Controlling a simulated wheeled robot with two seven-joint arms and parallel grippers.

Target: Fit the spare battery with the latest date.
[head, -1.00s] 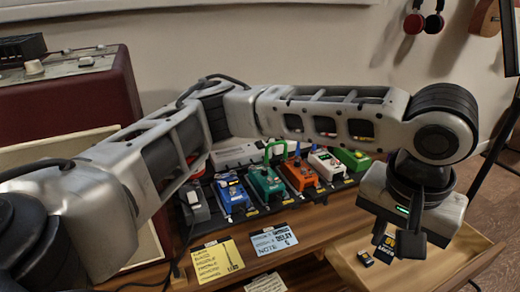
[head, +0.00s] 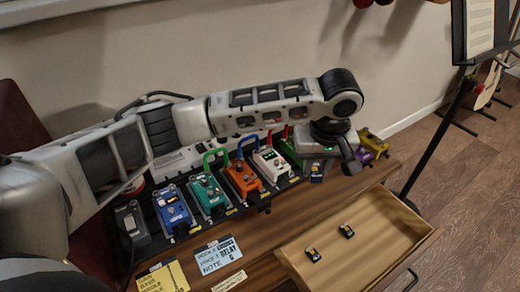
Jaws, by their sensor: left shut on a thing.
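My left gripper (head: 335,158) reaches over the right part of the pedal row, and its fingers point down. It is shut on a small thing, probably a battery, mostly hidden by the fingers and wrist. A dark grey object with a yellowish mark (head: 318,170) shows just left of the fingers; I cannot tell whether it is a pedal or the held thing. Two small dark batteries, one nearer (head: 312,255) and one farther (head: 347,231), lie apart in the open drawer (head: 400,212). Their dates are too small to read. My right gripper is not in view.
A blue note (head: 219,255) and yellow note (head: 163,278) lie in front. A music stand (head: 445,115) stands right.

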